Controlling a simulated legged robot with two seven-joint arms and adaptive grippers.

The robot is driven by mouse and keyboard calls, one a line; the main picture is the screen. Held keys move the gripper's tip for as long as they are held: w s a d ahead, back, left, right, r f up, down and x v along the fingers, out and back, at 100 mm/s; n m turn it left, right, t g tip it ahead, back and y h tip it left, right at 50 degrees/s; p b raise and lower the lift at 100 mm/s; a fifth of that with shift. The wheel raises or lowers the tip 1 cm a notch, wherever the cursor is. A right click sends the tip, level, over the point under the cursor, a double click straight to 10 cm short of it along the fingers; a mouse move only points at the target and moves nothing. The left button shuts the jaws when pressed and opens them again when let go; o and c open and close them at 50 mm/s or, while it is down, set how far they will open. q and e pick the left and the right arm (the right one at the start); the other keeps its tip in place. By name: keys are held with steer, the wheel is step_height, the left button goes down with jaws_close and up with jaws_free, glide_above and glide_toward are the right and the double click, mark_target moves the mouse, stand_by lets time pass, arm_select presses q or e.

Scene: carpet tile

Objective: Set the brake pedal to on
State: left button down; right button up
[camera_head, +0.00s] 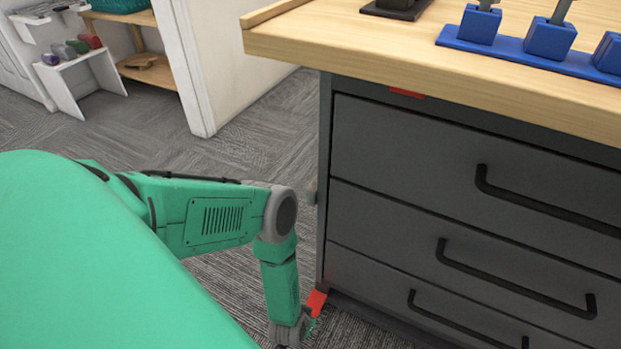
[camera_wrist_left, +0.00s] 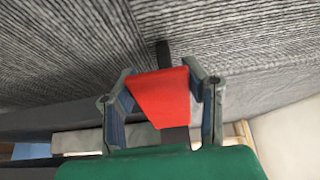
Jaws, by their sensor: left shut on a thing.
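The brake pedal (camera_head: 316,302) is a small red plate low at the left front corner of the dark workbench, close to the floor. In the left wrist view the red pedal (camera_wrist_left: 162,98) lies between my two fingers, with a dark bar behind it. My left gripper (camera_head: 308,326) is at the pedal in the head view, mostly hidden by my green arm and the frame's lower edge. In the left wrist view my left gripper (camera_wrist_left: 160,78) is shut on the pedal, a finger at each side. My right gripper is not in view.
The workbench has grey drawers (camera_head: 470,190) with black handles and a wooden top (camera_head: 350,45). A blue rack (camera_head: 540,55) stands on top. A small red piece (camera_head: 406,92) shows under the top's edge. Carpet (camera_head: 130,130) is clear to the left; shelves (camera_head: 150,70) stand farther back.

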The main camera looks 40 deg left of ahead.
arm_select(q)
steer(key=shift+s+f, duration=0.1)
steer(key=shift+f, duration=0.1)
stand_by(0.5)
steer(key=c, duration=0.8)
jaws_free()
steer(key=shift+c, duration=0.2)
steer(key=shift+r, duration=0.1)
steer(key=v, duration=1.1)
steer(key=shift+s+r, duration=0.15)
steer(key=shift+r, duration=0.15)
